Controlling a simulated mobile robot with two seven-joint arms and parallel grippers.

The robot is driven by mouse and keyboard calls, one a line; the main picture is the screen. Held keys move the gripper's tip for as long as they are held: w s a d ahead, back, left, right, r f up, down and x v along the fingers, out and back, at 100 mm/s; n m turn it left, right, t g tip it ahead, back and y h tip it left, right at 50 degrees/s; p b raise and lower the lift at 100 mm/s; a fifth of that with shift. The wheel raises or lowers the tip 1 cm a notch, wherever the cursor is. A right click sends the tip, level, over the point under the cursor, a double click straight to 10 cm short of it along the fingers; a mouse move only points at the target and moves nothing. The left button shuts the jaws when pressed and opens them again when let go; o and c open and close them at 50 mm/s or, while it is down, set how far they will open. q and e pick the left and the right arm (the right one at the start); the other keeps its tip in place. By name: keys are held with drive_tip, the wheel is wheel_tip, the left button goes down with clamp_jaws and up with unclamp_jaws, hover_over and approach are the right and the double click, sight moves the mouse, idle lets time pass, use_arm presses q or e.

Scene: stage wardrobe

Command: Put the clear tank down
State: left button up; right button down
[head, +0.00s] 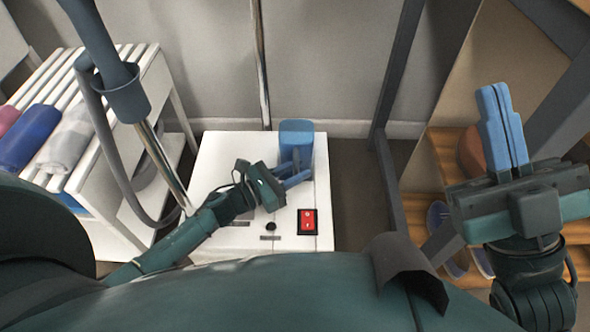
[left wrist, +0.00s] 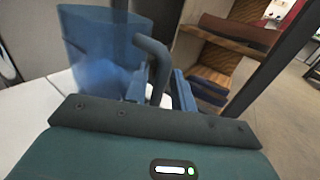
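The clear tank (head: 296,133) is a see-through blue container at the back right of the white steamer base (head: 222,160) in the head view. In the left wrist view the tank (left wrist: 95,45) stands roughly upright, with its grey curved handle (left wrist: 150,47) towards me. My left gripper (head: 290,179) has its fingers on either side of the handle and looks shut on it. I cannot tell whether the tank's bottom touches the base. My right gripper (head: 502,130) is shut and empty, well off to the right.
A red switch (head: 308,221) is on the base's front right. A white slatted bench (head: 83,90) with rolled cloths (head: 30,138) stands at left. A pole and grey hose (head: 100,140) rise between. A wooden shoe rack (head: 450,165) is at right behind a dark upright.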

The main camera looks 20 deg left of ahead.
use_arm(q)
drive_tip(key=shift+o, duration=0.7)
